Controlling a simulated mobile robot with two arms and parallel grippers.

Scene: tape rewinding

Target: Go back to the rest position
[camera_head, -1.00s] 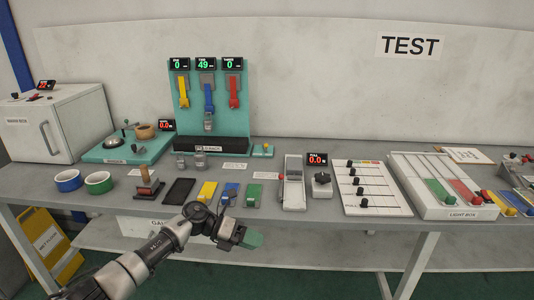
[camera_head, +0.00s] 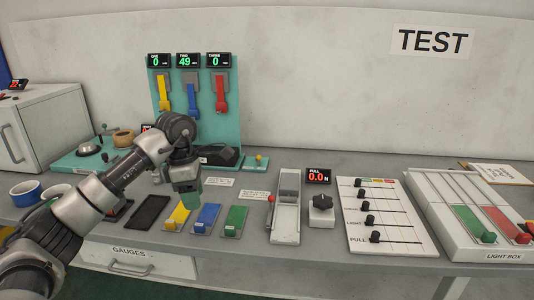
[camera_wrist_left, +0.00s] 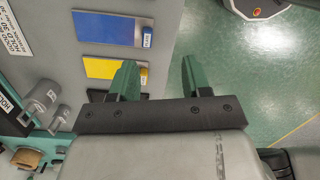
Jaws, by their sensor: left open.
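My left arm comes in from the left in the head view. Its gripper (camera_head: 187,198) has green fingers and points down, in front of the teal tape stand (camera_head: 236,125). In the picture it overlaps the area by the yellow plate (camera_head: 178,217) and the blue plate (camera_head: 206,217). In the left wrist view the two green fingers (camera_wrist_left: 160,78) are spread apart with nothing between them. The blue plate (camera_wrist_left: 108,27) and yellow plate (camera_wrist_left: 112,69) show beyond them, beside the green floor. My right gripper is in neither view.
The grey bench holds a green plate (camera_head: 233,220), a dark plate (camera_head: 147,212), a black knob unit (camera_head: 321,208), a white slider panel (camera_head: 380,225) and the light box (camera_head: 480,240). Floor shows below the bench front.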

